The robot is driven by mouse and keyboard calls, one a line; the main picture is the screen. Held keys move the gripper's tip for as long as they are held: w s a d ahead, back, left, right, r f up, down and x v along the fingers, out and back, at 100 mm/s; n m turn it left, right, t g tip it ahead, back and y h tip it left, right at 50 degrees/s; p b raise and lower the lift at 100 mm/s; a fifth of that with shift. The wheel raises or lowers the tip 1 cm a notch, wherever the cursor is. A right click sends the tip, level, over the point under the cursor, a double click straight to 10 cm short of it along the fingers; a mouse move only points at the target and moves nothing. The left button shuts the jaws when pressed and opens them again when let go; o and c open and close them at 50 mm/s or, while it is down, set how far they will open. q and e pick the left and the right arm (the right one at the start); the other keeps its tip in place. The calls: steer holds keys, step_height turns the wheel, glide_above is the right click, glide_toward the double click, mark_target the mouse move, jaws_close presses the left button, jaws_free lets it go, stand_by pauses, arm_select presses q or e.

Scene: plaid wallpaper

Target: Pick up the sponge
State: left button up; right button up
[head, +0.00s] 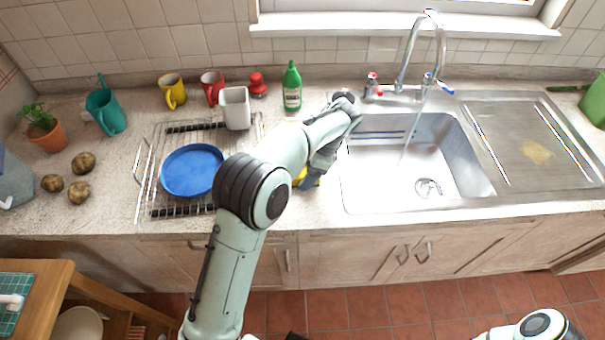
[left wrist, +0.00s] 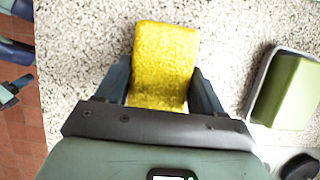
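The yellow sponge (head: 312,182) lies on the counter just left of the sink, mostly hidden by my left arm in the head view. The left wrist view shows it as a rough yellow block (left wrist: 163,60). My left gripper (head: 308,178) is down at the sponge. In the left wrist view its two dark fingers (left wrist: 162,80) stand apart, one along each side of the sponge. They are very close to its sides, and I see no clear grip. My right gripper is out of view; only part of that arm shows at the bottom right.
The sink (head: 415,175) with running water is right of the sponge. A green bottle (head: 292,88) stands behind. Mugs line the wall. The counter front edge is close.

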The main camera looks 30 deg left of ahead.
arm_select(q)
steer(key=shift+c, duration=0.5)
steer(key=shift+r, duration=0.1)
steer(key=shift+r, duration=0.3)
step_height(320, 180, up, 19)
steer(key=p, duration=0.5)
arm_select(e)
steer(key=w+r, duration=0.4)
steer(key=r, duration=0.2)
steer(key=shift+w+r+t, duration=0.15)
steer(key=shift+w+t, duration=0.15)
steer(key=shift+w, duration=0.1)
arm_select(q)
steer(key=shift+r, duration=0.1)
